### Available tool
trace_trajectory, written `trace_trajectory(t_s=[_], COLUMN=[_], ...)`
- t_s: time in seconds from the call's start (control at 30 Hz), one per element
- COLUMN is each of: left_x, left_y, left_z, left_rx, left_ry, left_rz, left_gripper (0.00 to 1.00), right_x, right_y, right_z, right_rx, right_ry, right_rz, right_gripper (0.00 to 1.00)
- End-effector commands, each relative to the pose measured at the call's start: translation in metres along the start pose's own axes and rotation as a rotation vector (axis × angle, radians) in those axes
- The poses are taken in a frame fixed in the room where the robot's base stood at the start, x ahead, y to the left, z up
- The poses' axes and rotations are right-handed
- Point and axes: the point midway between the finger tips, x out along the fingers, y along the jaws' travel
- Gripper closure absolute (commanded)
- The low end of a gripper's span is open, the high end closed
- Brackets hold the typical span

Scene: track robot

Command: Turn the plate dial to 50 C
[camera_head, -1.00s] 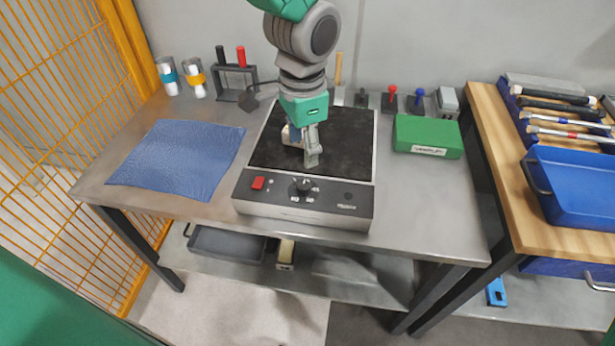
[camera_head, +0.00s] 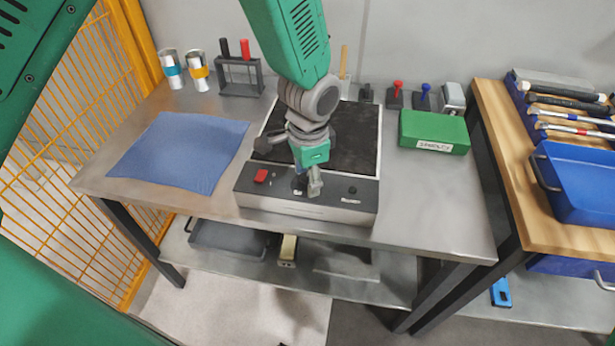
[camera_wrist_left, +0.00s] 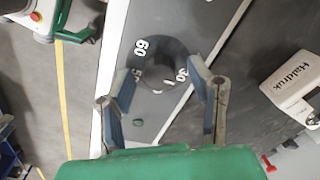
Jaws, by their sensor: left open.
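The hot plate (camera_head: 340,135) has a dark top and a grey front panel on the metal table. Its black dial (camera_wrist_left: 160,65) shows in the left wrist view with 60, a partly hidden number beginning with 5, and 30 around it. A white mark is on the dial's lower edge, between the partly hidden number and 30. My left gripper (camera_head: 308,188) is over the panel, largely covering the dial in the head view. In the left wrist view its open fingers (camera_wrist_left: 162,72) stand on either side of the dial; contact is unclear. My right gripper is not in view.
A red switch (camera_head: 261,176) sits left of the dial on the panel. A blue cloth (camera_head: 180,150) lies left, a green box (camera_head: 434,131) right. A rack (camera_head: 239,75) and several small items stand behind. The table's front edge is close to the plate.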

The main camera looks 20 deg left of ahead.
Motion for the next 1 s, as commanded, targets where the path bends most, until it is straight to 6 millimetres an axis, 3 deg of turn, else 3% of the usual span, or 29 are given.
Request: trace_trajectory(t_s=[0.3,0.43,0.77,1.0], left_x=[0.003,0.003,0.002,0.000], left_y=[0.000,0.000,0.000,0.000], left_z=[0.000,0.000,0.000,0.001], left_rx=[0.000,0.000,0.022,0.133], left_ry=[-0.001,-0.001,0.000,0.005], left_rz=[0.000,0.000,0.001,0.002], left_gripper=[0.53,0.99,1.00,1.00], right_x=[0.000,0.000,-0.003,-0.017], right_y=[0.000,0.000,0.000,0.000], right_z=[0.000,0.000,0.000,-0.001], right_rx=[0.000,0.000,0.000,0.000], right_ry=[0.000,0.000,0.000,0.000], right_rz=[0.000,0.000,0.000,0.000], right_gripper=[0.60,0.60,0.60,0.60])
